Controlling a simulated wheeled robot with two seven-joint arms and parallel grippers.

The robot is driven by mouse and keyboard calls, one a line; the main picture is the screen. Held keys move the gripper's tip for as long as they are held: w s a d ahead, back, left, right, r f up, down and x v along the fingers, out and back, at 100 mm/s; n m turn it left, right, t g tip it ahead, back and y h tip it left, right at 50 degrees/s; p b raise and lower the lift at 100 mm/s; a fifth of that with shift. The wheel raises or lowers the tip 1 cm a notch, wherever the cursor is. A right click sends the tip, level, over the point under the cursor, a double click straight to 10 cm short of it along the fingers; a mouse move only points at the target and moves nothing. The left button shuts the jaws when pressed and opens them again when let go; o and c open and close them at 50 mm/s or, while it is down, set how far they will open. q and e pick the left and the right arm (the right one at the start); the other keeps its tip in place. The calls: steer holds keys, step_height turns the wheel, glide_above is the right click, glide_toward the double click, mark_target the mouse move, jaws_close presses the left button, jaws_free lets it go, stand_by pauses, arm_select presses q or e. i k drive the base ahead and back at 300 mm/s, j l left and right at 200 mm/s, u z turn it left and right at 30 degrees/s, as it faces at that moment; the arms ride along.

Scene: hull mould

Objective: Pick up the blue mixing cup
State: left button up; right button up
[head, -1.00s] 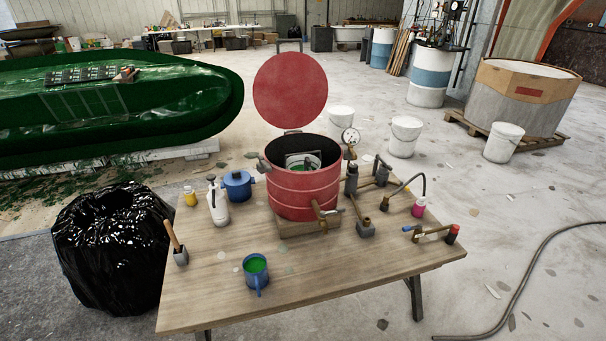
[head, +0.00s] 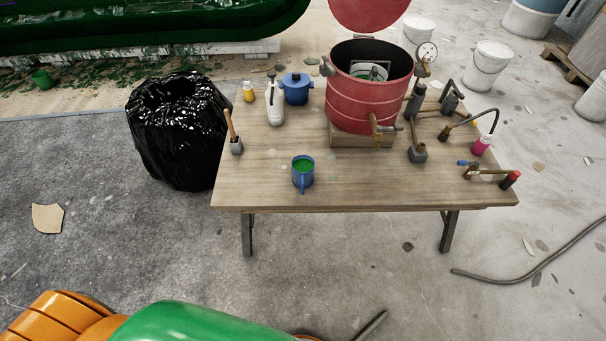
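The blue mixing cup (head: 297,179) stands upright near the front edge of the wooden table (head: 260,185), left of the table's middle. It holds green liquid, and its handle faces the front edge. Nothing touches the cup. Neither of my grippers shows in the head view.
A red pressure pot (head: 370,95) with its lid raised stands behind the cup. A blue pot (head: 296,90), a white spray bottle (head: 274,105) and a wooden-handled tool (head: 233,135) stand left. A black bag-lined bin (head: 175,140) adjoins the table. Floor in front is mostly clear.

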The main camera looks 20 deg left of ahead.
mark_target(302, 165)
steer(key=i+l+u, duration=0.15)
steer(key=l, duration=0.25)
steer(key=i+l+u, duration=0.15)
steer(key=l, duration=0.25)
steer(key=i+l+u, duration=0.2)
steer(key=l, duration=0.2)
steer(key=i+l+u, duration=0.15)
steer(key=l, duration=0.3)
steer(key=k, duration=0.05)
